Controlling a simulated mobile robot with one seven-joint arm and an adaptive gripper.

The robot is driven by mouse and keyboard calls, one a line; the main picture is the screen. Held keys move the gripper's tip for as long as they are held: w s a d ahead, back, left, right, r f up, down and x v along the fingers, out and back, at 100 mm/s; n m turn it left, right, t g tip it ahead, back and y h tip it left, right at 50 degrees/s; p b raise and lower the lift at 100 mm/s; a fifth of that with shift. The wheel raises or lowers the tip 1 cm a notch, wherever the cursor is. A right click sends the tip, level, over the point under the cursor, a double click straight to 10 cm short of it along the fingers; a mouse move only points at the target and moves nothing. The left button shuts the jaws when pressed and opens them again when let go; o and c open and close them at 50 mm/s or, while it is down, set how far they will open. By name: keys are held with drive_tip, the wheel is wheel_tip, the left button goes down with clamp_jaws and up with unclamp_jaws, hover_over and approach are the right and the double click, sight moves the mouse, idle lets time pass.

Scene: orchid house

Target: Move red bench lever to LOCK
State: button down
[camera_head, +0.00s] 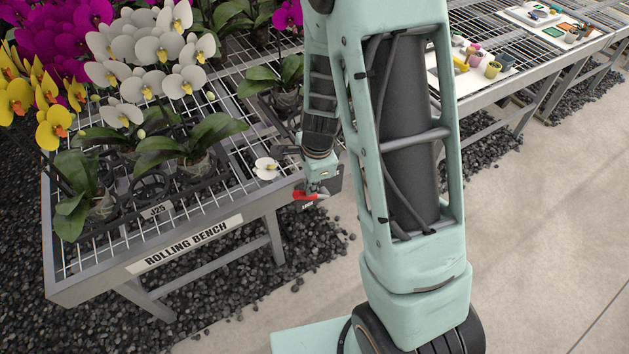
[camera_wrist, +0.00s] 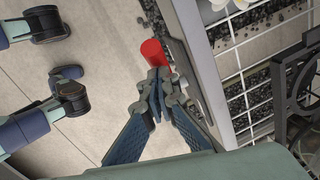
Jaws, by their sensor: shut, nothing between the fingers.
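The red lever (camera_head: 306,195) is at the right end of the rolling bench (camera_head: 185,246), low on its corner. In the wrist view the red lever's end (camera_wrist: 153,52) shows just beyond my fingertips, beside the bench's metal edge (camera_wrist: 203,75). My gripper (camera_head: 316,186) is over the lever in the head view. In the wrist view my gripper (camera_wrist: 157,85) has its fingertips together with nothing between them, close to the lever; I cannot tell whether they touch it. A small dark plate with lettering (camera_head: 307,205) sits under the lever, too small to read. My arm hides part of the bench's corner.
Potted orchids (camera_head: 190,160) stand on the bench's wire mesh, and a white bloom (camera_head: 266,168) lies near the lever. Another bench with small pots (camera_head: 493,69) is at the upper right. Concrete floor (camera_head: 545,190) is clear on the right; dark gravel (camera_head: 240,290) lies below.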

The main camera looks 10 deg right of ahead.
drive_tip(key=s+a+f+b, duration=0.1)
drive_tip(key=a+f+b, duration=0.2)
drive_tip(key=a+f, duration=0.2)
drive_tip(key=shift+s+a+f, duration=0.2)
drive_tip(key=shift+s+f, duration=0.2)
drive_tip(key=shift+f, duration=0.7)
drive_tip(key=shift+s, duration=0.1)
drive_tip(key=shift+r, duration=0.1)
